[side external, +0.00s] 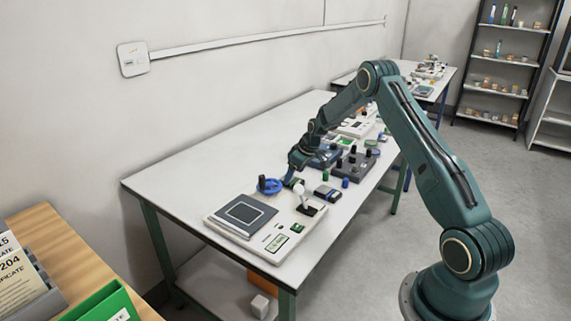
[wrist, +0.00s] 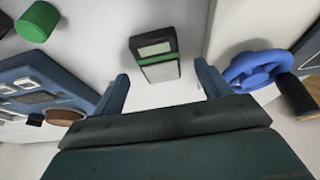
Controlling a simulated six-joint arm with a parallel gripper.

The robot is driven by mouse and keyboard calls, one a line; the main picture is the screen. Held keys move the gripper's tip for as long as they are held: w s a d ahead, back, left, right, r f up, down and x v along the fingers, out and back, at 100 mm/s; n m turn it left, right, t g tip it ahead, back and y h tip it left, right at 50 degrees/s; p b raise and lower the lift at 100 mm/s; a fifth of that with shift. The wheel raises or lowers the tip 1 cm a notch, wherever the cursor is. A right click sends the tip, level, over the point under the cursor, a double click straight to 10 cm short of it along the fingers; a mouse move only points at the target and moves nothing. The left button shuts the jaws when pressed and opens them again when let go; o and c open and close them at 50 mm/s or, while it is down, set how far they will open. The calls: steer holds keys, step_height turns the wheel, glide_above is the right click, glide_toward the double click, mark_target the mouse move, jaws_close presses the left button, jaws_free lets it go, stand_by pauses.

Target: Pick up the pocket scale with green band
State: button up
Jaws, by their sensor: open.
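The pocket scale with green band (wrist: 157,57) is a small dark case with a pale display, a green stripe and a light lower plate. It lies flat on the table, ahead of my gripper (wrist: 163,84) and roughly between its fingers in the wrist view. The fingers are open and empty, and do not touch it. In the side external view my gripper (side external: 291,178) hangs low over the table, beside the blue handwheel (side external: 270,187). It partly hides a small dark and green item there, which seems to be this scale.
In the wrist view the blue handwheel (wrist: 250,68) is close on the right, and a blue-grey device (wrist: 50,85) with buttons is on the left. A green cylinder (wrist: 37,22) stands upper left. The table's left side (side external: 215,158) is clear.

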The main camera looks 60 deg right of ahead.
mark_target(293, 180)
steer(key=shift+x, duration=1.35)
steer(key=c, duration=1.2)
steer(key=shift+r, duration=0.15)
step_height(293, 180, up, 20)
steer(key=shift+f, duration=0.1)
